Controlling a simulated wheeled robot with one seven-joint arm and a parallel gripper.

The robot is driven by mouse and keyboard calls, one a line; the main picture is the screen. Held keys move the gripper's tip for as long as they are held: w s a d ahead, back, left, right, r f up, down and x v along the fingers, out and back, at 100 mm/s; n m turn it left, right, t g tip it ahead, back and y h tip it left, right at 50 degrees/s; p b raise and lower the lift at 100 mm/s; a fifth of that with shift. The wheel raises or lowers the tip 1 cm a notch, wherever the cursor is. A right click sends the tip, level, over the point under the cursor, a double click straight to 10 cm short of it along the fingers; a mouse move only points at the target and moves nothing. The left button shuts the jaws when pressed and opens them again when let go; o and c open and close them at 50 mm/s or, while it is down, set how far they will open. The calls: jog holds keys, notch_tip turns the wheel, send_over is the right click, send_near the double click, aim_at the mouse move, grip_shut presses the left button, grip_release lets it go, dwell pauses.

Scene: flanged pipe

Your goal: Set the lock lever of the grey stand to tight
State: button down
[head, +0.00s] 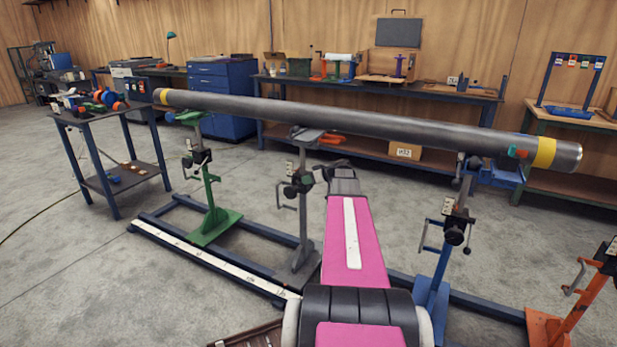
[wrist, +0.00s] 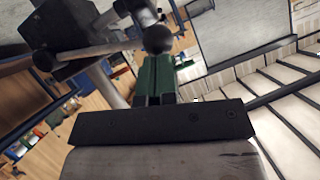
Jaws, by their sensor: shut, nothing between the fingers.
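The grey stand (head: 300,212) stands under the middle of the long pipe (head: 370,120) in the head view. Its dark clamp block (head: 302,181) sits partway up its post. In the wrist view, a pale bar ends in a dark ball knob (wrist: 157,39), apparently the lock lever, beside a dark block (wrist: 72,27). My gripper (wrist: 156,62) has green fingers, shut and empty, with their tips close to the knob. I cannot tell whether they touch. In the head view my gripper is small and partly hidden by my arm, just right of the stand. The tight mark is not readable.
A green stand (head: 212,205) is to the left and a blue stand (head: 440,255) to the right, all under the pipe. An orange stand (head: 580,300) is at far right. The blue floor rail (head: 240,228) runs beneath. Open concrete floor lies at left.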

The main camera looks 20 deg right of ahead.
notch_tip(320, 180, down, 11)
jog(key=a+n+t+h, duration=0.1)
jog(key=n+t+h, duration=0.2)
jog(key=n, duration=0.2)
jog(key=shift+s, duration=0.4)
jog(key=shift+f, duration=0.15)
dwell(0.4)
